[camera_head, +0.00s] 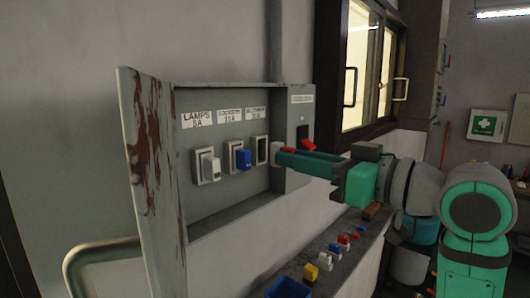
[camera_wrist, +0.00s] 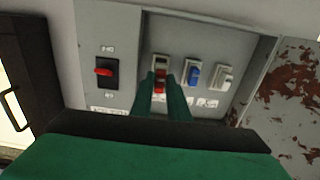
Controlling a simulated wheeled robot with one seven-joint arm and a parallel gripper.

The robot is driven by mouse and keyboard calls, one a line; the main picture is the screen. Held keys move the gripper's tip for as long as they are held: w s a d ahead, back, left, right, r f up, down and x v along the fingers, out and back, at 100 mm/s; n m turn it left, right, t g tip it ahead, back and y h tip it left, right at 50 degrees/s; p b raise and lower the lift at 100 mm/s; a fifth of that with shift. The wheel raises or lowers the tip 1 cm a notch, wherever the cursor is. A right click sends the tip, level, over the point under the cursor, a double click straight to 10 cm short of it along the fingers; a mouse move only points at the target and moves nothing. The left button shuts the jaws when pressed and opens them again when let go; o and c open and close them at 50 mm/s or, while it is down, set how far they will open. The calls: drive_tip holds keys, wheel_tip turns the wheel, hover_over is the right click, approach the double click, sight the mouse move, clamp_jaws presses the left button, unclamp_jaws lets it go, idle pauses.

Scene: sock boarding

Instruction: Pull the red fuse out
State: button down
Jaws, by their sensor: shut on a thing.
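The red fuse (camera_wrist: 159,82) is between my gripper's two green fingers in the wrist view. In the head view its pale end with a bit of red (camera_head: 276,147) shows at the fingertips. My gripper (camera_head: 283,156) is shut on it, in front of the open fuse box. The third fuse holder (camera_head: 261,150) looks dark and empty in the head view, and the fuse appears apart from it, to its right. My gripper (camera_wrist: 166,78) hides part of the fuse in the wrist view.
A white fuse (camera_head: 214,168) and a blue fuse (camera_head: 243,159) sit in the other holders. A red-levered switch (camera_head: 305,144) is right of the holders. The rusty box door (camera_head: 152,170) stands open at left. Several loose fuses and a blue bin (camera_head: 288,289) are on the ledge below.

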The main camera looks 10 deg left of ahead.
drive_tip(key=shift+d, duration=0.1)
drive_tip(key=v, duration=2)
idle(0.8)
